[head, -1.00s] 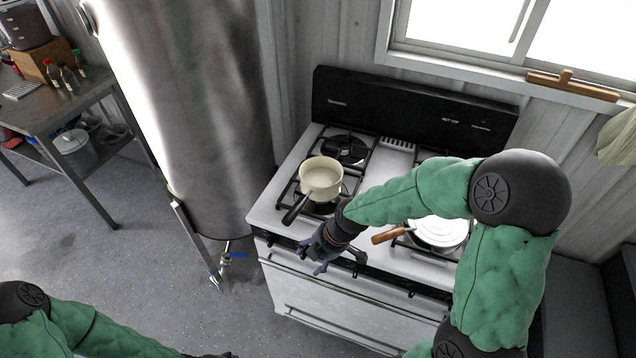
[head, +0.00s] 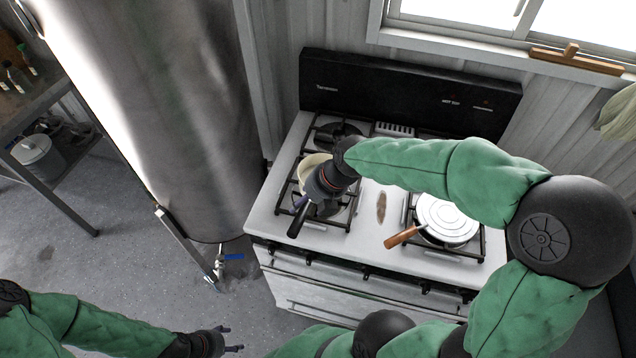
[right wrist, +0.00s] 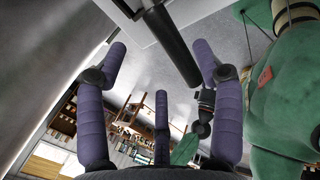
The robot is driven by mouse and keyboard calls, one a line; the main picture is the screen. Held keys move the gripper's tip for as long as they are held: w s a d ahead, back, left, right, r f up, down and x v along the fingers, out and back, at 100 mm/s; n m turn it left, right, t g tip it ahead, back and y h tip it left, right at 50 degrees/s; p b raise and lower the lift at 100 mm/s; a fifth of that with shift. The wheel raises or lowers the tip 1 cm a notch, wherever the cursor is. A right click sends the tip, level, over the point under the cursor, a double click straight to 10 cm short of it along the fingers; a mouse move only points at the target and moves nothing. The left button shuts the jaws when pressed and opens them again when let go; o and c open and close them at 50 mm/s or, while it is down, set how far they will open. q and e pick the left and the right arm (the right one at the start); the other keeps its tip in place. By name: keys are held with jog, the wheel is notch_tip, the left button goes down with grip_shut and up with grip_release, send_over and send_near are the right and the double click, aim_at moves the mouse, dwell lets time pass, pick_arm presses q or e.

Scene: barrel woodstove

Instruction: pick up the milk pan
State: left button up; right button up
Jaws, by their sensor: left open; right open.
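The milk pan (head: 311,166) is cream with a black handle (head: 298,220) and sits on the front left burner of the stove. The handle points to the front of the stove. My right gripper (head: 310,204) is at the handle and hides much of the pan. In the right wrist view its purple fingers (right wrist: 160,75) are spread open, with the black handle (right wrist: 172,50) showing between and beyond them. I cannot tell whether they touch it. My left gripper (head: 232,339) is open and empty, low in front of the stove.
A lidded pan (head: 447,216) with a wooden handle stands on the right burner. A tall metal tank (head: 160,110) stands close on the stove's left. The black backguard (head: 400,95) rises behind. Floor is open at the front left.

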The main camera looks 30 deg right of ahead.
aim_at(302, 208)
jog(key=shift+x, duration=0.85)
jog(key=shift+d+b+x, duration=0.15)
jog(key=shift+b+x, duration=0.05)
jog(key=shift+x, duration=1.1)
jog(key=shift+d+b+x, duration=0.1)
jog(key=shift+b+x, duration=0.1)
jog(key=shift+x, duration=1.1)
jog(key=shift+s+f, duration=0.1)
grip_shut()
